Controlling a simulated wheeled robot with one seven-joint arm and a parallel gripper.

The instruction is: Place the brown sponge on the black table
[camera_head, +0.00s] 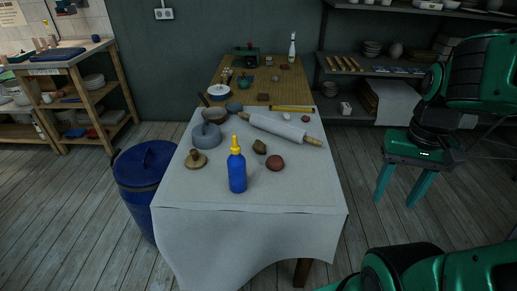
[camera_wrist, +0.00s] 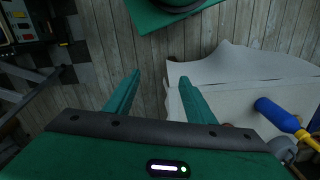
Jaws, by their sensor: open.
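My gripper (camera_head: 395,203) hangs open and empty over the floor to the right of the cloth-covered table; its two fingers also show apart in the wrist view (camera_wrist: 159,77). A small brown block (camera_head: 263,97), possibly the brown sponge, lies on the bare wooden far part of the long table. I cannot make out a clearly black table; a dark shelf unit (camera_head: 352,71) stands at the back right.
The white cloth (camera_head: 215,190) carries a blue bottle (camera_head: 237,172), a rolling pin (camera_head: 280,129), a red-brown ball (camera_head: 275,163), a grey pot (camera_head: 206,136) and a wooden tool (camera_head: 196,159). A blue bin (camera_head: 143,170) stands left. Floor right of the table is free.

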